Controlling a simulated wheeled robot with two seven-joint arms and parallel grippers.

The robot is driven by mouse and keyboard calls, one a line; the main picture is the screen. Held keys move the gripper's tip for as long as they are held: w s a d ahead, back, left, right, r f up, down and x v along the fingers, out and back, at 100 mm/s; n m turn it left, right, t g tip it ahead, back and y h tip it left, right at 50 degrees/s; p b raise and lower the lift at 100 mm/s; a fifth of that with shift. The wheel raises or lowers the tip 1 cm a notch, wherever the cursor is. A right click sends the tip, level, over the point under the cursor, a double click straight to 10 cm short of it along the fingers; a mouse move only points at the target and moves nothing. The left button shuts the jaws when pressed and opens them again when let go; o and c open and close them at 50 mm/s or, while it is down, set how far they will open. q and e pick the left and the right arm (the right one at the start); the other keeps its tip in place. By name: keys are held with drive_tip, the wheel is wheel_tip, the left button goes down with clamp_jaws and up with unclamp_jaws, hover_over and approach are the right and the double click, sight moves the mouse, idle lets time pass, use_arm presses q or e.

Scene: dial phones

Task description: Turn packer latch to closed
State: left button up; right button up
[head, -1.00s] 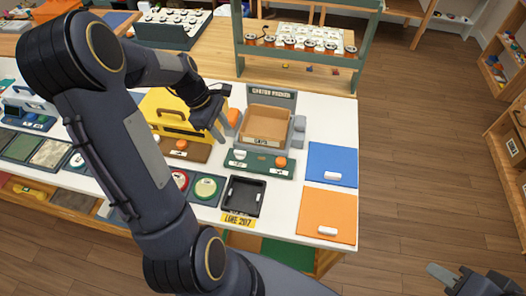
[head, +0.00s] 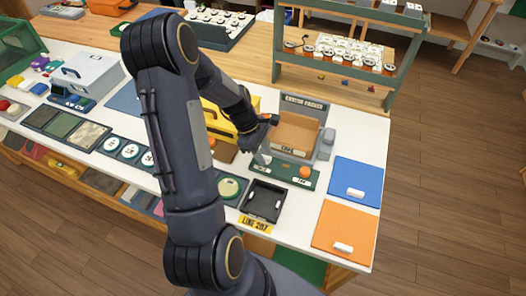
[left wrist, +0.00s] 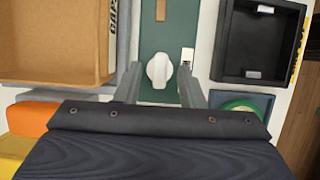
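The carton packer (head: 304,102) stands on the white counter with an open tan carton (head: 297,133) in it. Its green front panel (head: 284,175) has an orange button (head: 305,171) and, at the left end, a white knob (left wrist: 158,70), likely the latch. In the left wrist view the panel (left wrist: 154,35) runs up the picture. My left gripper (head: 259,153) is over the panel's left end; in the wrist view its open fingers (left wrist: 160,78) stand on either side of the knob, with gaps visible. In the head view, the gripper largely hides the knob. My right gripper is out of view.
A black tray (head: 263,201) lies in front of the panel, also in the wrist view (left wrist: 257,42). A yellow case (head: 217,119) is left of the packer, partly behind my arm. Blue (head: 356,181) and orange (head: 346,228) lidded squares lie to the right.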

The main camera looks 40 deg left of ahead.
use_arm(q)
clamp_jaws()
drive_tip(key=m, duration=0.1)
drive_tip(key=m+g, duration=0.1)
drive_tip(key=m, duration=0.2)
drive_tip(key=shift+w+m+g, duration=0.3)
drive_tip(key=shift+g, duration=0.1)
drive_tip(key=m, duration=0.2)
drive_tip(key=m+g, duration=0.1)
drive_tip(key=m, duration=0.1)
drive_tip(key=shift+w+m+g+b, duration=0.15)
drive_tip(key=shift+m+g+b, duration=0.15)
drive_tip(key=shift+b, duration=0.05)
drive_tip(key=m, duration=0.2)
drive_tip(key=m+g+y, duration=0.1)
drive_tip(key=m, duration=0.1)
drive_tip(key=shift+w+d+m+b, duration=0.15)
drive_tip(key=shift+d+m+b, duration=0.05)
drive_tip(key=shift+m+b, duration=0.15)
drive_tip(key=shift+d+m+g+y, duration=0.1)
drive_tip(key=shift+m+g+y, duration=0.3)
drive_tip(key=shift+m, duration=0.65)
drive_tip(key=shift+m+g+y, duration=0.2)
drive_tip(key=shift+m+y, duration=0.3)
drive_tip(key=shift+m, duration=0.5)
unclamp_jaws()
